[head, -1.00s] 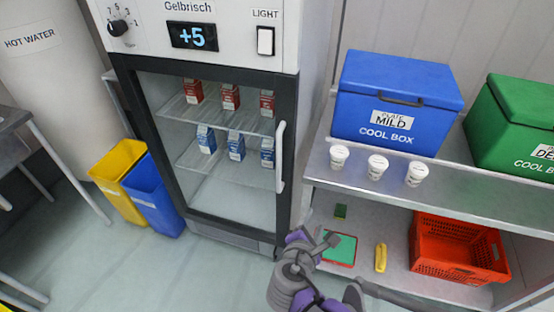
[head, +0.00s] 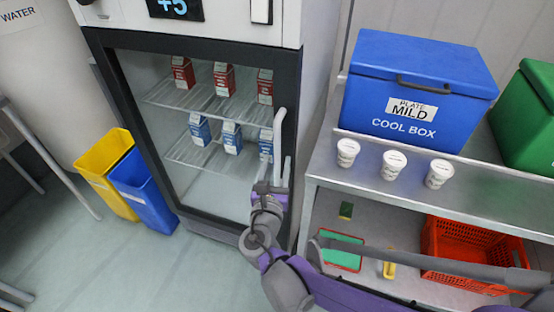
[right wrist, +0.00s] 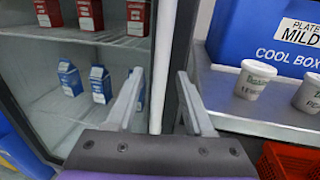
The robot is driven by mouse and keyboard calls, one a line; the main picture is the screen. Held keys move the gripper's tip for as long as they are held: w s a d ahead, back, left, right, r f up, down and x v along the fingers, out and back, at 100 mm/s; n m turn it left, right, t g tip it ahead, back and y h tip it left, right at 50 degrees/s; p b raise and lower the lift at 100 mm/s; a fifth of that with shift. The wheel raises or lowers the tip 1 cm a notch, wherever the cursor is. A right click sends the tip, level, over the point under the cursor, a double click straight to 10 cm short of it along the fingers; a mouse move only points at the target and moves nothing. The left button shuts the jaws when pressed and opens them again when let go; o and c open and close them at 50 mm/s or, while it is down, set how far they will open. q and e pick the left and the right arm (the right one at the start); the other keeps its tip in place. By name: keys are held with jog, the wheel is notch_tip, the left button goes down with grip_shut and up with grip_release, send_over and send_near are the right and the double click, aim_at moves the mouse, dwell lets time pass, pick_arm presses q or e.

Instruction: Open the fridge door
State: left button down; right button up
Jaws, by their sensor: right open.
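The fridge door (head: 200,44) has a dark frame and a large glass pane, and it is shut. Its white vertical handle (head: 278,135) is on the right side of the door. My right gripper (head: 275,168) is at the lower part of the handle, with its fingers open. In the right wrist view the handle (right wrist: 161,60) runs between the two spread fingers of the gripper (right wrist: 158,88). Both fingers look apart from it. My left gripper is not in view.
Red and blue cartons (head: 223,80) stand on shelves behind the glass. A metal bench (head: 330,172) with white cups and a blue cool box (head: 415,90) stands close on the right. Yellow and blue bins (head: 145,190) stand left. Floor before the fridge is clear.

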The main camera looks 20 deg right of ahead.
jog(key=shift+x, duration=1.1)
grip_shut()
dwell(0.7)
